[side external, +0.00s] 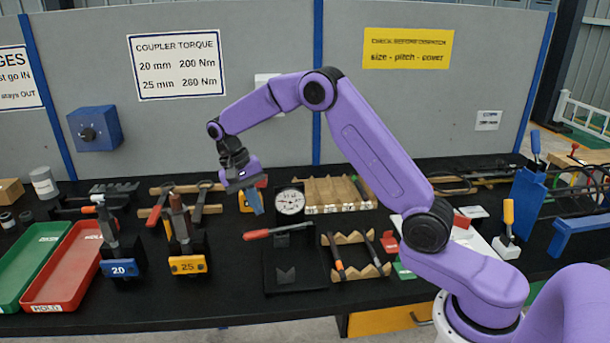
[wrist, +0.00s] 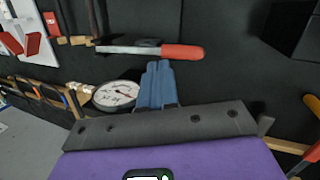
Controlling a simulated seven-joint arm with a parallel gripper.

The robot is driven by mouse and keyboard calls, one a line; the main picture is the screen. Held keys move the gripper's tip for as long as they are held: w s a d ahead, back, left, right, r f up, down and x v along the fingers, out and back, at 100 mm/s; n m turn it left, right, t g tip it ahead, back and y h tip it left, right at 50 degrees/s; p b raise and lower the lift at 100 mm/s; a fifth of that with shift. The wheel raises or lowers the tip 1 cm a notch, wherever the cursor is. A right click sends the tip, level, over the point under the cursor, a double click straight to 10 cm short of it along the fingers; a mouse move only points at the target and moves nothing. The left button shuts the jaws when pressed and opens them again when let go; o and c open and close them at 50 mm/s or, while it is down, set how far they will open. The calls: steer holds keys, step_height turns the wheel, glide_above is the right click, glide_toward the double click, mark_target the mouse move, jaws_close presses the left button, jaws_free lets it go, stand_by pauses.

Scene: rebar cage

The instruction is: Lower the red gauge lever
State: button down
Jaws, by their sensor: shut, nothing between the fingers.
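The gauge lever has a red handle (side external: 258,234) at its left end and a metal bar running right to the gauge stand (side external: 290,262). It looks roughly level in the side view. In the wrist view its red handle (wrist: 170,51) lies just beyond my fingertips. The round white gauge dial (side external: 290,202) faces forward behind the lever and also shows in the wrist view (wrist: 115,95). My gripper (side external: 257,211) is shut and empty, its blue fingers pointing down above and behind the red handle. In the wrist view the closed fingertips (wrist: 158,65) appear apart from the lever, though depth is hard to judge.
Two torque tools with a blue 20 tag (side external: 120,268) and a yellow 25 tag (side external: 187,264) stand to the left. Red (side external: 64,300) and green trays lie farther left. A wooden rack with bars (side external: 352,268) stands right of the gauge stand.

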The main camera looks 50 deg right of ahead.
steer(key=shift+w+a+f, duration=0.2)
steer(key=shift+f, duration=0.25)
steer(key=shift+w+a+f, duration=0.15)
steer(key=shift+a+f, duration=0.05)
steer(key=shift+f, duration=0.2)
steer(key=w+a+v, duration=0.1)
steer(key=w+v, duration=0.1)
steer(key=v, duration=1.1)
steer(key=shift+a+f, duration=0.2)
steer(key=shift+f, duration=0.15)
